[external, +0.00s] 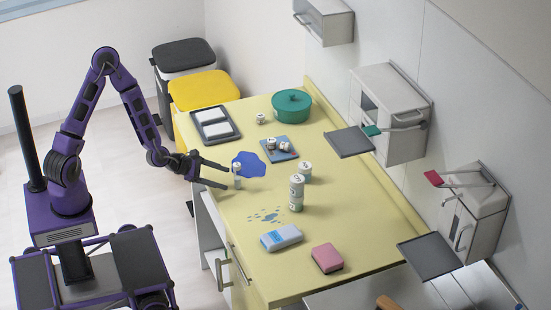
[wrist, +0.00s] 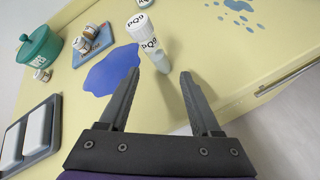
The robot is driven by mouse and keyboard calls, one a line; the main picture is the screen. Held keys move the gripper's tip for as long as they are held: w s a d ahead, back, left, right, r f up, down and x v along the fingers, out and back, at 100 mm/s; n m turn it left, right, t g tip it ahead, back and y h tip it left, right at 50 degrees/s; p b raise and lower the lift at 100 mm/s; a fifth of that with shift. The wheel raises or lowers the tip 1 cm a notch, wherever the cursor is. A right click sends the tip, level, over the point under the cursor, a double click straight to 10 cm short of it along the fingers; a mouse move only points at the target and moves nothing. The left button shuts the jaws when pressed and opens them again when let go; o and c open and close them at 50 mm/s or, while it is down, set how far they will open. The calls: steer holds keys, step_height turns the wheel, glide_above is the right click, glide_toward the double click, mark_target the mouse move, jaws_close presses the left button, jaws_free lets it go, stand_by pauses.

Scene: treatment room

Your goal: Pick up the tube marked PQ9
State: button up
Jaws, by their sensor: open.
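The tube marked PQ9 (wrist: 153,50) stands upright near the front edge of the yellow table. It has a white cap lettered PQ9 and a clear, pale lower part. It also shows as a small white-topped tube (external: 237,175) in the external view. My gripper (wrist: 160,75) is open and empty, its two fingers pointing toward the tube. In the wrist view the tube stands just beyond the fingertips, roughly in line with the gap between them. In the external view the fingertips (external: 227,176) are close around the tube; I cannot tell whether they touch it.
A blue spill (external: 250,165) lies behind the tube. White jars (external: 297,190) stand to its right. A blue tray (external: 279,150) holds small jars. A green pot (external: 291,105), grey tray (external: 214,125), blue-white pack (external: 281,237) and pink block (external: 327,258) lie further off.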

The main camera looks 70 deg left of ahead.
steer(key=n, duration=0.1)
steer(key=r+n, duration=0.1)
steer(key=n, duration=0.1)
steer(key=w+n+t, duration=0.1)
steer(key=n, duration=0.1)
steer(key=shift+w+d+r, duration=0.1)
steer(key=shift+d+r, duration=0.2)
steer(key=shift+d, duration=0.05)
steer(key=shift+w+r+n, duration=0.1)
steer(key=shift+w+n, duration=0.05)
steer(key=shift+n, duration=0.25)
steer(key=shift+w+t, duration=0.2)
steer(key=shift+t, duration=0.1)
steer(key=x, duration=0.7)
jaws_close()
